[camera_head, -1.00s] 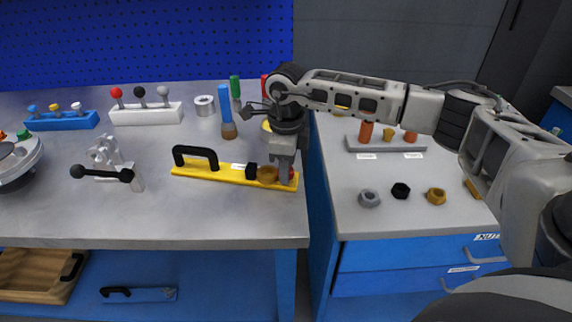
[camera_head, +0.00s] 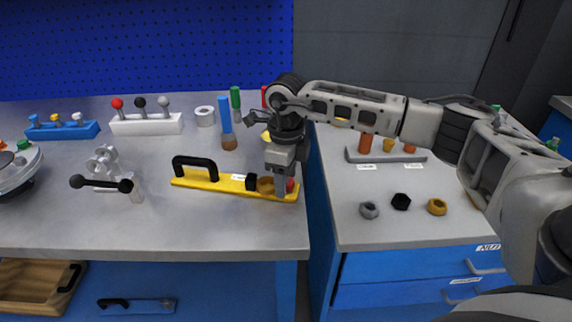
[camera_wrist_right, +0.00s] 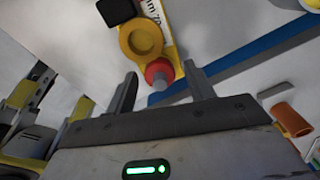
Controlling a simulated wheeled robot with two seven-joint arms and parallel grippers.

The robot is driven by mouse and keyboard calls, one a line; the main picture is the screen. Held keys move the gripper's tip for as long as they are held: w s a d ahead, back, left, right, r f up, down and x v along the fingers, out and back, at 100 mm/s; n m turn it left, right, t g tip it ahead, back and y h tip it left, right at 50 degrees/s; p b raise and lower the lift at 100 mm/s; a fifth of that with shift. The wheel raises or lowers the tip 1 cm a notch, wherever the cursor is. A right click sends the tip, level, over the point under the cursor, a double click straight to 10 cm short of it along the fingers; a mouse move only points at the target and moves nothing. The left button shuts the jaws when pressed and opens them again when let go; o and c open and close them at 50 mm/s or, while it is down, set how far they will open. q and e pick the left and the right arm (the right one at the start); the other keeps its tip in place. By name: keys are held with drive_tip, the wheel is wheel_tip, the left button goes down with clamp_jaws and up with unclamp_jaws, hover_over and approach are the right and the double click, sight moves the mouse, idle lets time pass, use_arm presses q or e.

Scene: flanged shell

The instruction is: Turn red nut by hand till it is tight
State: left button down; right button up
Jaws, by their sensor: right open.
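A yellow bar (camera_head: 222,182) with a black handle (camera_head: 195,165) lies on the left table. Its right end bears a black block (camera_head: 252,182), a yellow-brown round nut (camera_head: 265,186) and the red nut (camera_head: 290,185). In the right wrist view the red nut (camera_wrist_right: 158,71) is next to the yellow nut (camera_wrist_right: 141,40), with a grey stub sticking out of it. My right gripper (camera_head: 282,188) points down over this end of the bar. In the wrist view its two fingers (camera_wrist_right: 160,82) are apart, with the red nut between and just beyond the tips. Contact cannot be told. My left gripper is out of view.
Upright blue-handled (camera_head: 225,115) and green-handled (camera_head: 236,100) tools stand behind the bar. A grey clamp with a black lever (camera_head: 101,183) stands to its left. The right cabinet holds a grey rack (camera_head: 385,156) and loose nuts (camera_head: 400,202). A gap separates the two tables.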

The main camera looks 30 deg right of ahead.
wheel_tip(320, 180, up, 16)
drive_tip(key=shift+b, duration=0.3)
idle(0.4)
